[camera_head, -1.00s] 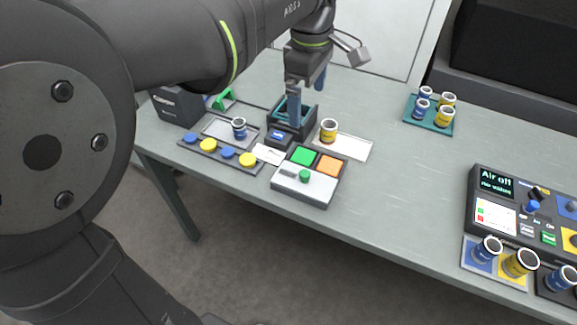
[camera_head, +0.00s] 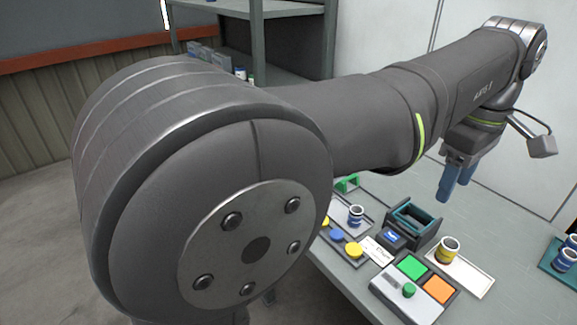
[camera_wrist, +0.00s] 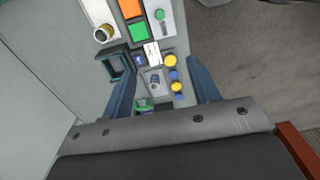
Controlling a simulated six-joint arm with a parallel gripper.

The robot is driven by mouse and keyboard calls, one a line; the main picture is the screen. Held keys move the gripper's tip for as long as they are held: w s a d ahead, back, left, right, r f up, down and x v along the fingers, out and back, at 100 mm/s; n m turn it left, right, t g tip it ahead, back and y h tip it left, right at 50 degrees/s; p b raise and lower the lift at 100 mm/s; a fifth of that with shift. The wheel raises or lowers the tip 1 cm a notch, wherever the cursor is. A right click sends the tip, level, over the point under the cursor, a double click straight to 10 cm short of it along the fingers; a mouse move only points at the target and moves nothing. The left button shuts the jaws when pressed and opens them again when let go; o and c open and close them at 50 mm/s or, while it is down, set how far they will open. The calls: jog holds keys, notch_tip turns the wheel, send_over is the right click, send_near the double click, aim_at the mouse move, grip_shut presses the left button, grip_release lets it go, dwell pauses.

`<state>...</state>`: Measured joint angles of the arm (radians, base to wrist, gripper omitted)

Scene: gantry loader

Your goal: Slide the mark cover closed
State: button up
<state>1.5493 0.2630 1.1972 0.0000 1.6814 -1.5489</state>
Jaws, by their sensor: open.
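A dark box with a teal inner frame (camera_head: 412,222) stands on the bench, and its top looks open. A dark block with a blue label (camera_head: 392,238) sits at its near side. Which part is the mark cover I cannot tell for certain. The box also shows left of centre in the wrist view (camera_wrist: 112,68). My gripper (camera_head: 453,190) is above and beyond the box, to its right in the head view. Its two blue fingers are apart with nothing between them.
A button box with green and orange pads (camera_head: 408,290) is in front. A blue tin (camera_head: 355,215) and round buttons are left. A teal tray (camera_head: 553,262) with tins is at the right edge.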

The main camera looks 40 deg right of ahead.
aim_at(410, 287)
jog(key=f+m, duration=0.2)
jog(key=f, duration=0.2)
jog(key=f+m, duration=0.2)
jog(key=f, duration=0.2)
jog(key=f+m, duration=0.2)
jog(key=f, duration=0.2)
jog(key=shift+s+f+m, duration=0.25)
jog(key=shift+m, duration=0.05)
jog(key=shift+c, duration=0.2)
notch_tip(410, 287, down, 17)
jog(key=shift+f, duration=0.2)
